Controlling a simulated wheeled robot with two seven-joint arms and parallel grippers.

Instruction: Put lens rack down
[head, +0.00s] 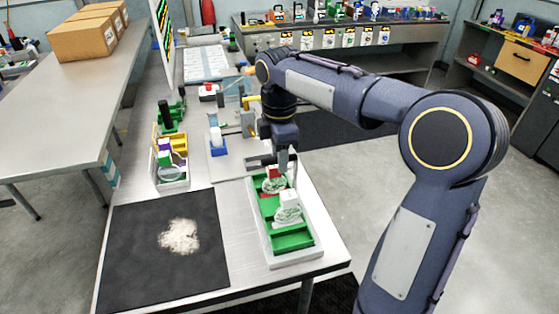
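A white-rimmed tray with green compartments (293,241) stands at the table's right front edge. In it are a red-and-white piece with a round clear disc (273,185) at the back and a white piece with a similar disc (288,211) in front of it. I cannot tell which one is the lens rack. My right gripper (280,170) points down over the tray's back end, at the red-and-white piece. Its fingers partly hide that piece, and I cannot tell whether they grip it. My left gripper is not in view.
A second white tray (172,186) with purple, yellow and clear round parts stands to the left. A black mat (130,240) with a pale granular patch (179,237) covers the front left. A blue-and-white block (217,146) and a green device (172,115) stand behind.

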